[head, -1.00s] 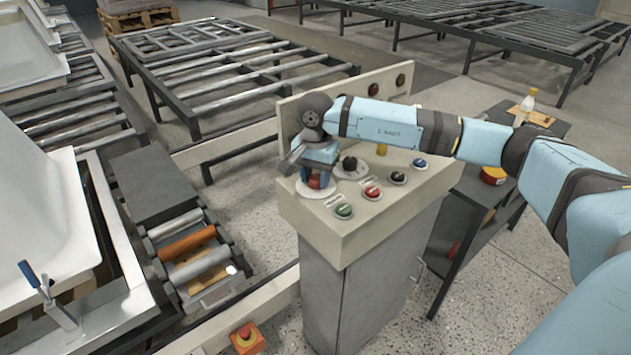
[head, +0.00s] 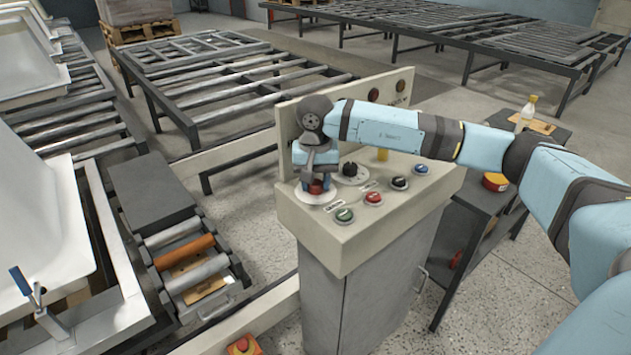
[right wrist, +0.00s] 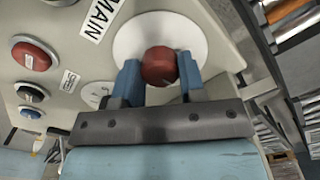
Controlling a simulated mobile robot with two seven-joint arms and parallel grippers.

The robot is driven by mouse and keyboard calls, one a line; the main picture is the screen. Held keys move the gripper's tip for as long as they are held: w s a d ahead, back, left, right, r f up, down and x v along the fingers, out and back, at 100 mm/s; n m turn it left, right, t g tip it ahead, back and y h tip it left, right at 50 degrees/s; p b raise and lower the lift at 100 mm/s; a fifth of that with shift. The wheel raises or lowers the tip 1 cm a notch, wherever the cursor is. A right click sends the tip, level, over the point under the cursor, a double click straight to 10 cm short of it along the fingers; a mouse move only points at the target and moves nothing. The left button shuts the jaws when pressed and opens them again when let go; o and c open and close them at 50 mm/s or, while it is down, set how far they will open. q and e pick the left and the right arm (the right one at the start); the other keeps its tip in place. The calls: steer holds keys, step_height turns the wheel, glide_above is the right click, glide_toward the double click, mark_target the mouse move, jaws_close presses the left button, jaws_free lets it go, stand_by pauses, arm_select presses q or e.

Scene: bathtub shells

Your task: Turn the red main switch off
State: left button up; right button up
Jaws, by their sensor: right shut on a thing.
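The red main switch (head: 316,187) sits on a round white plate at the left end of the control console (head: 345,240). In the right wrist view the red switch knob (right wrist: 159,66) stands on its white disc beside a label reading "MAIN". My right gripper (head: 317,182) reaches down over it from above. Its two blue fingers (right wrist: 160,80) are shut on the knob, one on each side. The gripper hides part of the switch in the head view. My left gripper is not in view.
A black knob (head: 351,170) and green (head: 344,216), red (head: 373,199), black (head: 399,183) and blue (head: 421,169) buttons share the console top. An upright back panel (head: 350,105) stands close behind. A dark side table (head: 480,215) is at the right.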

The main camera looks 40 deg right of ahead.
mark_target(316, 182)
steer(key=o, duration=0.9)
steer(key=shift+r, duration=0.1)
arm_select(q)
steer(key=shift+p, duration=0.5)
arm_select(e)
steer(key=shift+r, duration=6.85)
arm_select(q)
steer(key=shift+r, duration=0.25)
